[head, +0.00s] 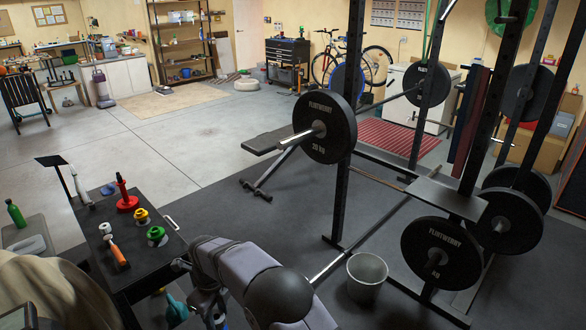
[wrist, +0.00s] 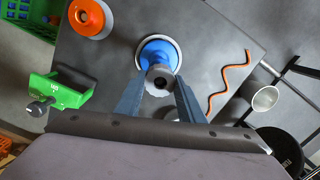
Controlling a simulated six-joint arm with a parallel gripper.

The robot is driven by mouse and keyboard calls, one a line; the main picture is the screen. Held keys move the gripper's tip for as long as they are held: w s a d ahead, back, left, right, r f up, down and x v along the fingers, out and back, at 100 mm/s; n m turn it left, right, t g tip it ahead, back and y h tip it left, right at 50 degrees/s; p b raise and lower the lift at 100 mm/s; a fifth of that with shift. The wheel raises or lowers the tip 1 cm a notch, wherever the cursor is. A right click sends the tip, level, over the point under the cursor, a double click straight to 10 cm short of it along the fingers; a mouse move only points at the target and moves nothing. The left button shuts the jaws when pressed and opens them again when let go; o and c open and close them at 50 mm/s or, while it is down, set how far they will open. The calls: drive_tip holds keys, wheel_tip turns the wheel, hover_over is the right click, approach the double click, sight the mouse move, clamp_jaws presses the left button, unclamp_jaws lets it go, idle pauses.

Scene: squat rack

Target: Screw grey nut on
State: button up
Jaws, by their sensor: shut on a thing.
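In the wrist view my gripper (wrist: 159,76) has its two dark fingers closed on either side of a grey nut (wrist: 158,84), a ring with a dark hole facing the camera. Behind the nut is a round blue part (wrist: 158,50) with a pale rim. The nut overlaps the blue part in the picture. I cannot tell whether it is threaded on or only in line with it. In the head view my arm reaches down at the bottom, beside the black cart, and the fingertips and held nut cannot be made out.
In the wrist view an orange round part (wrist: 90,18), a green bracket (wrist: 62,92) and an orange wavy strip (wrist: 230,82) surround the blue part. In the head view the black cart top (head: 165,258) holds a red spindle base (head: 127,203). A bucket (head: 367,277) stands right.

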drive_tip(key=o, duration=1.3)
drive_tip(key=shift+o, duration=0.2)
drive_tip(key=shift+r, duration=0.15)
wheel_tip(320, 180, up, 7)
drive_tip(key=p, duration=0.4)
drive_tip(key=shift+s+d+p, duration=0.2)
drive_tip(key=shift+d+p, duration=0.05)
drive_tip(key=shift+p, duration=0.15)
drive_tip(key=s+d+r+n+b, duration=0.15)
drive_tip(key=d+n, duration=0.35)
drive_tip(key=d, duration=0.5)
drive_tip(key=s+d+r+n+b, duration=0.15)
drive_tip(key=d+n, duration=0.35)
drive_tip(key=d, duration=0.6)
drive_tip(key=s+d+f+n+b, duration=0.1)
drive_tip(key=s+d+n+b, duration=0.1)
drive_tip(key=s+d+n, duration=1.1)
drive_tip(key=s, duration=0.5)
drive_tip(key=shift+d+f+h, duration=0.3)
drive_tip(key=shift+d+f, duration=0.05)
drive_tip(key=shift+f, duration=0.05)
